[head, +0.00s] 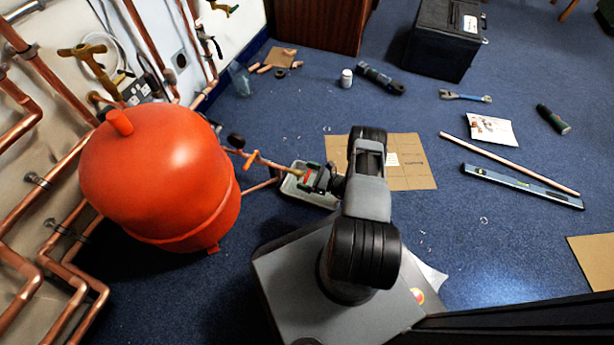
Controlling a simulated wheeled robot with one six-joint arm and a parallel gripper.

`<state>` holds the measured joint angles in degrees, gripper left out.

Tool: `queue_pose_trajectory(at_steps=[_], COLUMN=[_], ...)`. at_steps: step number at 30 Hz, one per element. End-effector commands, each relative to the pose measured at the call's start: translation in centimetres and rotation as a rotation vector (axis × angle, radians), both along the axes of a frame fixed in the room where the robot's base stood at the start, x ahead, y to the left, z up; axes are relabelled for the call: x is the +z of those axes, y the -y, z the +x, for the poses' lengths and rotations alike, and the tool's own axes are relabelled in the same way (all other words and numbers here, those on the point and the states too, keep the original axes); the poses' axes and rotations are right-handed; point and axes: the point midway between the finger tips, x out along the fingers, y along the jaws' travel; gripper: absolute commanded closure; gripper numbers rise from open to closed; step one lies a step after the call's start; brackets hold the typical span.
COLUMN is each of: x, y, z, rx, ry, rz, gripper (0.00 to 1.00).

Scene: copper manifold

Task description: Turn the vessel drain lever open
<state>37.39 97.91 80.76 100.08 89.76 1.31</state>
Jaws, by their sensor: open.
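The orange-red vessel (165,170) stands at the left beside the pipe wall. A thin copper branch pipe (272,163) runs right from it, with a small orange lever (250,160) across it near the vessel. The pipe's brass-coloured end (297,172) lies at my gripper (303,174), above a grey tray (291,190). My gripper is open, with green and red patches around its tips. I cannot tell whether the green part belongs to a lever or to my fingers, or whether they touch the pipe end. My arm hides part of the area to the right.
Copper pipes (60,215) and a brass valve (82,50) line the left wall. A flat cardboard sheet (412,170) lies behind my arm. A black toolbox (445,38), a spirit level (522,187) and a copper tube (508,163) lie on the blue carpet.

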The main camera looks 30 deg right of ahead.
Motion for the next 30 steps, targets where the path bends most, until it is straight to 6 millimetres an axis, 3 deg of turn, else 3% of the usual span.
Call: queue_pose_trajectory(at_steps=[2,17,30], x=[0.0,-0.01,-0.02], y=[0.01,0.03,-0.01], z=[-0.01,-0.03,-0.08], rx=[0.0,0.0,0.0], ry=[0.0,0.0,0.091], rz=[0.0,0.0,-0.099], gripper=[0.02,0.49,0.49])
